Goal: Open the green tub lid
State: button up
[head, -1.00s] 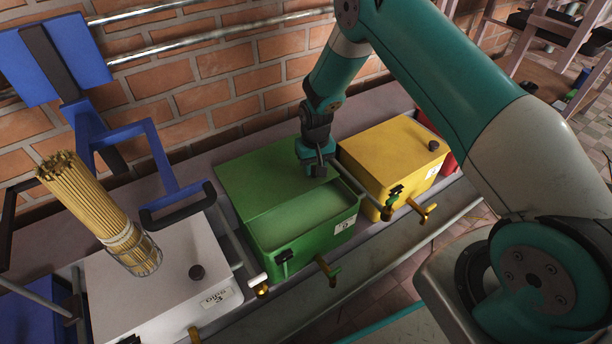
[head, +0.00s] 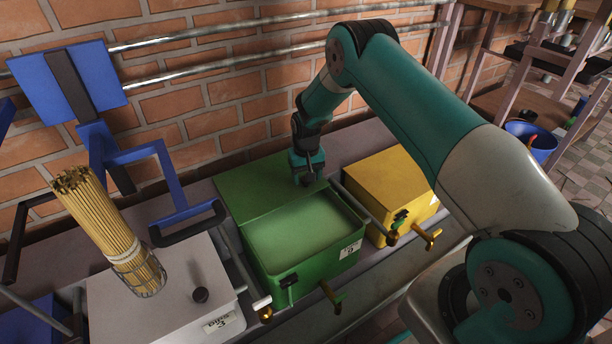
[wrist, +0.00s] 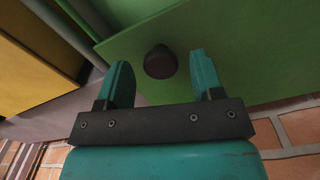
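The green tub (head: 318,262) stands in the row between the white and yellow ones. Its flat green lid (head: 248,188) lies shifted back toward the brick wall, and most of the tub's top is uncovered, showing a pale green inside. My gripper (head: 308,181) is over the lid's right part. In the wrist view, the lid (wrist: 245,62) carries a dark round knob (wrist: 160,62). The two teal fingers of my gripper (wrist: 160,75) stand on either side of the knob, with gaps visible on both sides. The knob is hidden by my gripper in the head view.
A white tub (head: 165,285) with a bundle of sticks (head: 100,215) and a blue frame (head: 150,160) stand at left. The yellow tub (head: 395,180) is close on the right. The brick wall (head: 225,100) with metal pipes is behind.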

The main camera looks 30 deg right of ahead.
notch_tip(320, 180, up, 17)
jog(key=p, duration=0.6)
jog(key=shift+r, duration=0.2)
jog(key=s+a+r+n+y, duration=0.1)
jog(key=s+a+r+n, duration=0.1)
jog(key=s+a+r, duration=0.6)
jog(key=s+a+r+n+y, duration=0.1)
jog(key=s+a+r+n, duration=0.1)
jog(key=s+a+r, duration=0.5)
jog(key=s+a+r+n+y+p, duration=0.1)
jog(key=s+r+n, duration=0.3)
jog(key=s, duration=0.7)
jog(key=s+a+r+n+y, duration=0.15)
jog(key=s+r, duration=0.35)
jog(key=s, duration=0.7)
notch_tip(320, 180, up, 34)
jog(key=p, duration=3.4)
jog(key=shift+w+a+r, duration=0.15)
jog(key=shift+w, duration=0.2)
